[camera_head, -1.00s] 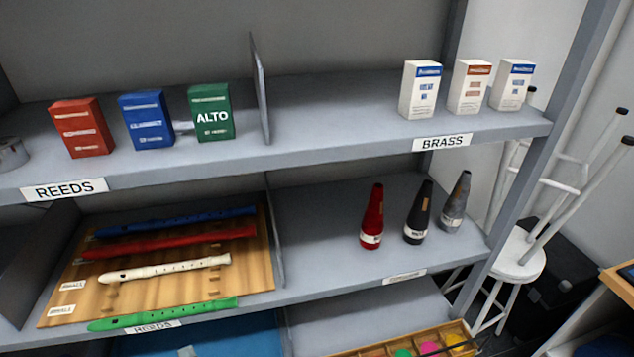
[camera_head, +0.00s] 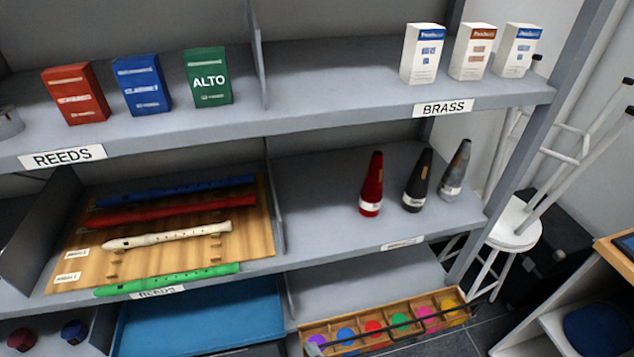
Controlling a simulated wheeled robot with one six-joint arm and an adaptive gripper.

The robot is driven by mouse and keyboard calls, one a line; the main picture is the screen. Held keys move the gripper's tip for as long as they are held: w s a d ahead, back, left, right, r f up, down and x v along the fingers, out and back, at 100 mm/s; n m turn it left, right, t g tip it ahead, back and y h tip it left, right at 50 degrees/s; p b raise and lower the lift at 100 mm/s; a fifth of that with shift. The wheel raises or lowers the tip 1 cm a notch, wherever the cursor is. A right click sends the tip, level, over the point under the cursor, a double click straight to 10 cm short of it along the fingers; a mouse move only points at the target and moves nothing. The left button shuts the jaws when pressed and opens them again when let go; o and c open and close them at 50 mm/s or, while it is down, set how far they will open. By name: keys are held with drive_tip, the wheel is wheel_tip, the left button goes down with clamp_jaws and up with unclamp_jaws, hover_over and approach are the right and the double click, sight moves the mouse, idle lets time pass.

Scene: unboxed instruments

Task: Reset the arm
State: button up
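My gripper and arm do not show clearly in the head view, so I cannot see the arm's pose or whether the gripper holds anything. The view faces a grey metal shelf unit (camera_head: 330,108). Red (camera_head: 75,94), blue (camera_head: 141,86) and green ALTO (camera_head: 208,77) boxes stand upright on the upper shelf above the REEDS label (camera_head: 63,157). Blue, red and white recorders (camera_head: 170,236) lie on a wooden rack (camera_head: 80,238) on the middle shelf. A green recorder (camera_head: 168,279) lies along its front edge.
Three white boxes (camera_head: 472,52) stand above the BRASS label (camera_head: 443,107). Red, black and grey cones (camera_head: 417,182) stand below. A blue tray (camera_head: 200,315) and a wooden box of coloured discs (camera_head: 390,325) sit low.

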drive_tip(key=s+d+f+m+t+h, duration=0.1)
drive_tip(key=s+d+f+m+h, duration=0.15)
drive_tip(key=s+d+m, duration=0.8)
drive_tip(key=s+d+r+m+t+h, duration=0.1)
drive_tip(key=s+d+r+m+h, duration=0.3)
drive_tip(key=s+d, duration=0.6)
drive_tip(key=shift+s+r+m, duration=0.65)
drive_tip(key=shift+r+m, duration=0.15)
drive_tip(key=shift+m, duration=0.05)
